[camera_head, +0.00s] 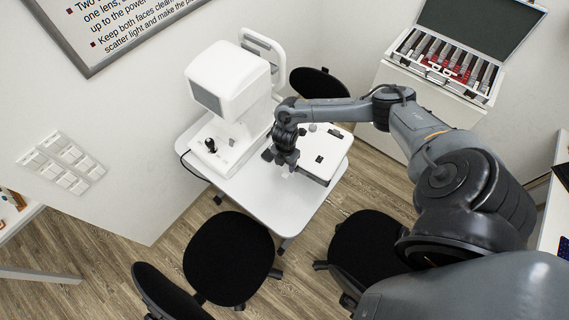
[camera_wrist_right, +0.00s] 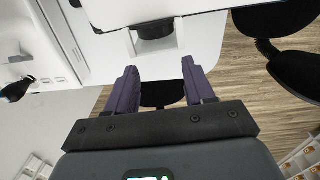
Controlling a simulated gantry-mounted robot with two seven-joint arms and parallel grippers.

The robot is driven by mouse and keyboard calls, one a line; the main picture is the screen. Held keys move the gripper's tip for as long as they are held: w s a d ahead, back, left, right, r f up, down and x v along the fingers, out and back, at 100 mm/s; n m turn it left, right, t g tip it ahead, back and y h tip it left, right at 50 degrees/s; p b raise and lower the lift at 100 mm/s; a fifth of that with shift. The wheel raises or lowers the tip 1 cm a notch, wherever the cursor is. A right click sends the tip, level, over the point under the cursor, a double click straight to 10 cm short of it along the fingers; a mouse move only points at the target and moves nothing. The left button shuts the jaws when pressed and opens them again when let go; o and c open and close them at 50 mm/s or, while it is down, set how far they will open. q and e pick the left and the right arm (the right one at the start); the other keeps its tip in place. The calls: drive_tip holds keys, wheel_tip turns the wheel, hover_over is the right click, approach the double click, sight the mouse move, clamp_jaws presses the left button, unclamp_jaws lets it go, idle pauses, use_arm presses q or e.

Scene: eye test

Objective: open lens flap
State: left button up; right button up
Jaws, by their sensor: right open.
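A large white eye-test instrument (camera_head: 228,80) with a grey screen stands at the back of the white table. A flat white unit (camera_head: 328,150) with a dark lower edge sits at the table's right side. I cannot make out which part is the lens flap. My right gripper (camera_head: 280,160) is over the table, beside the left side of the flat unit. In the right wrist view my right gripper (camera_wrist_right: 161,82) is open, with nothing between its fingers. A dark round part in a white bracket (camera_wrist_right: 155,28) shows ahead of the fingertips, apart from them. My left gripper is out of view.
A black joystick (camera_head: 210,145) stands on the instrument's base. Black stools (camera_head: 228,258) stand around the table. An open lens case (camera_head: 440,62) lies on a cabinet at the upper right. The table's front part (camera_head: 275,210) is bare.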

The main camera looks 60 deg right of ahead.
sight(285, 176)
wheel_tip(285, 176, down, 8)
drive_tip(key=b, duration=0.6)
drive_tip(key=shift+r, duration=0.25)
drive_tip(key=shift+f+b, duration=0.6)
drive_tip(key=shift+f, duration=0.2)
drive_tip(key=c, duration=0.6)
drive_tip(key=shift+c, duration=0.2)
